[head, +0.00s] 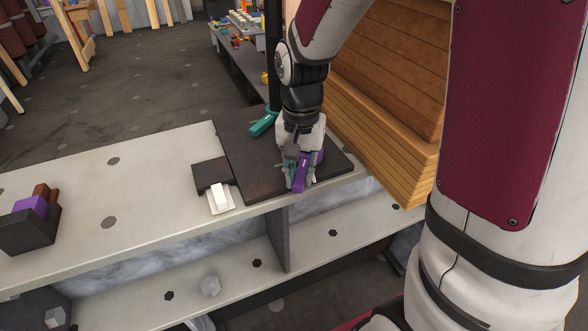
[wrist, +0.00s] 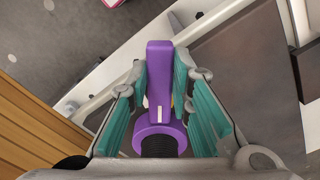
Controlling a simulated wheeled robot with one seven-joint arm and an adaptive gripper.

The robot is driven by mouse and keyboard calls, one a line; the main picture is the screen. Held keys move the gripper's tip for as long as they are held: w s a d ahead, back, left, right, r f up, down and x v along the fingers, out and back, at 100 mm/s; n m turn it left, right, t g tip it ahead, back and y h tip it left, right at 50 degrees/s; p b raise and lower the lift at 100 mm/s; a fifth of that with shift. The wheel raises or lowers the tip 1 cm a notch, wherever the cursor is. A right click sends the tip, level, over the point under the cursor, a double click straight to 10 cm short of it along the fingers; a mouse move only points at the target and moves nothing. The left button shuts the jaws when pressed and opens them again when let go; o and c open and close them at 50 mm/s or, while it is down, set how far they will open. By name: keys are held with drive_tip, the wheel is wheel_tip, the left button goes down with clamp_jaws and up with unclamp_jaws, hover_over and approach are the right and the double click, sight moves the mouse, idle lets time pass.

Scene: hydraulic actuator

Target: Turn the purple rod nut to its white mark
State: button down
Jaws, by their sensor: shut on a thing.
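The purple rod nut (wrist: 159,85) has a ring around a dark threaded rod (wrist: 159,147) and a long arm that points up in the wrist view. A small white mark (wrist: 159,113) shows on the purple near the ring. My gripper (wrist: 161,72) has one teal finger on each side of the nut's arm and is shut on it. In the head view my gripper (head: 302,168) is over the dark plate (head: 255,165) near the bench's front edge, and the purple nut (head: 300,180) shows below it. My fingers partly hide the nut there.
A teal-handled part (head: 264,123) stands by a black post (head: 273,60) behind my gripper. A white block (head: 220,197) sits left of the plate. A dark box with purple and brown pieces (head: 30,228) is at far left. Wooden panelling (head: 385,125) rises close on the right.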

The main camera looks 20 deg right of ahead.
drive_tip(key=shift+s+d+r+n+p, duration=0.1)
drive_tip(key=shift+s+d+n+p, duration=0.2)
drive_tip(key=shift+d+n, duration=0.3)
drive_tip(key=shift+s+d+f+n+p, duration=0.15)
drive_tip(key=shift+d+n+p, duration=0.25)
drive_tip(key=shift+n, duration=0.4)
drive_tip(key=shift+s+d+r+n+p, duration=0.15)
drive_tip(key=shift+s+d+n+p, duration=0.1)
drive_tip(key=shift+d+n, duration=0.4)
drive_tip(key=c, duration=1.4)
unclamp_jaws()
drive_tip(key=shift+a, duration=0.1)
drive_tip(key=shift+c, duration=0.2)
wheel_tip(320, 180, up, 12)
